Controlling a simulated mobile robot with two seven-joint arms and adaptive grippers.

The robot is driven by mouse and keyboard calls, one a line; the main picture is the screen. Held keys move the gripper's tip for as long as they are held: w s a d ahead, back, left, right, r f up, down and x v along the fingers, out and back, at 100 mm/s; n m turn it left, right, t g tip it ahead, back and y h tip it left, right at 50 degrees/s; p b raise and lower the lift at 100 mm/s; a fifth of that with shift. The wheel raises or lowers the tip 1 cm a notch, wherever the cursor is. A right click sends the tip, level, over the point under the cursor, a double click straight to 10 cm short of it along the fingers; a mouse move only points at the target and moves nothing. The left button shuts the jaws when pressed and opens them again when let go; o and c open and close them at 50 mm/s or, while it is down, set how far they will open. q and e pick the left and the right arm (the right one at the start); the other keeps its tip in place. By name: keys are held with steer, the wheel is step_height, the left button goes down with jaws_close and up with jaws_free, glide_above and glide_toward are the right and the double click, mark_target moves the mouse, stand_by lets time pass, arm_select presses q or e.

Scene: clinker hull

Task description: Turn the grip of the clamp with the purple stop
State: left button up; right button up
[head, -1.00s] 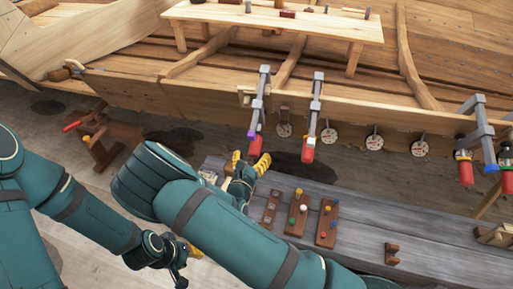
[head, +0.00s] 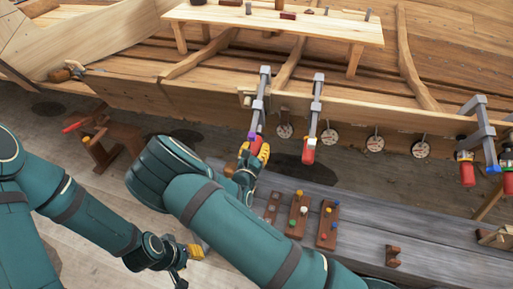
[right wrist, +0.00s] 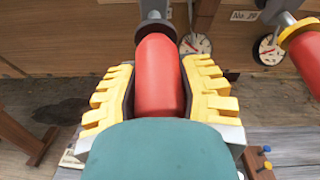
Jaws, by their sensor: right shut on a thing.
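The clamp with the purple stop (head: 252,136) hangs on the hull's plank edge, with its grey bar upright. Its red grip (head: 257,147) points down. My right gripper (head: 252,156) is around this grip from below, one yellow finger on each side. In the right wrist view the red grip (right wrist: 159,75) stands between the yellow fingers, and the gripper is shut on it. The purple stop is not visible in that view. My left gripper (head: 192,252) is low at the left, away from the clamps; its opening cannot be made out.
A second clamp with a red grip (head: 308,154) hangs close to the right; a grip with a yellow collar (right wrist: 288,30) shows in the wrist view. More clamps (head: 482,135) hang far right. Round dials (head: 375,143) line the hull. A grey bench (head: 360,225) with peg blocks lies below.

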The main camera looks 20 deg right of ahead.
stand_by(0.3)
steer(key=shift+m+t+y+p, duration=0.3)
steer(key=shift+m+y+p, duration=0.3)
steer(key=shift+p, duration=0.1)
steer(key=shift+w+m+t+y+p, duration=0.1)
steer(key=shift+m+t+y+p, duration=0.2)
steer(key=shift+m+y+p, duration=0.15)
steer(key=shift+a+m+t+y, duration=0.15)
steer(key=shift+m+t+y, duration=0.15)
steer(key=shift+m+y, duration=0.25)
steer(key=shift+w+a+m+t+y+p, duration=0.15)
steer(key=shift+m+t+y+p, duration=0.2)
steer(key=shift+m+y, duration=0.35)
steer(key=shift+r, duration=0.1)
steer(key=o, duration=1.2)
